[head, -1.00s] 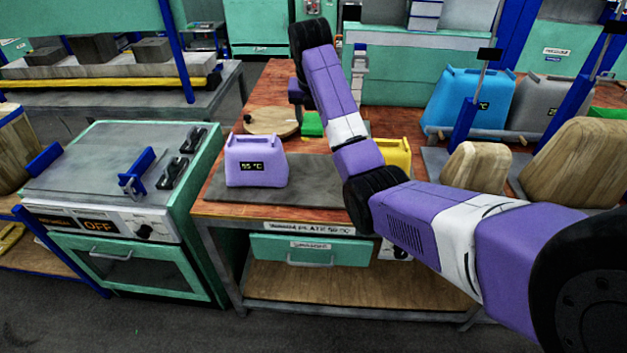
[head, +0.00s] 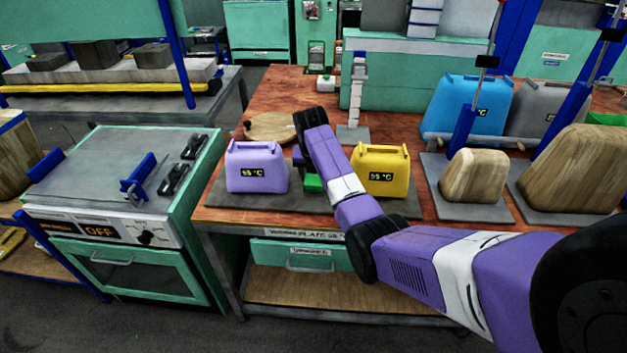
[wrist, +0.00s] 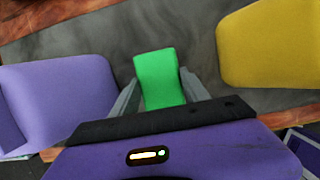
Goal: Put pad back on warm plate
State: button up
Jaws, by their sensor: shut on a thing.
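A small green pad (head: 313,183) is between the fingers of my gripper (wrist: 160,88), which is shut on it. It also shows in the wrist view (wrist: 159,75). The dark grey warm plate (head: 226,200) lies on the red-brown table, with a label on the table's front edge. The pad is over the plate, in the gap between a purple jug-shaped block (head: 256,180) and a yellow one (head: 381,175). Both blocks have small temperature displays and stand on the plate. I cannot tell whether the pad touches the plate. My arm partly hides the plate's front.
A round wooden board (head: 271,127) lies behind the purple block. Wooden blocks (head: 474,177) on grey bases stand to the right, with blue (head: 468,100) and grey jugs behind. A press with an OFF display (head: 98,231) stands left. The gap between purple and yellow is narrow.

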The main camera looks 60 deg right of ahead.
jog(key=shift+f, duration=1.1)
jog(key=shift+c, duration=0.2)
jog(key=o, duration=1.3)
jog(key=shift+f, duration=0.1)
jog(key=v, duration=1.2)
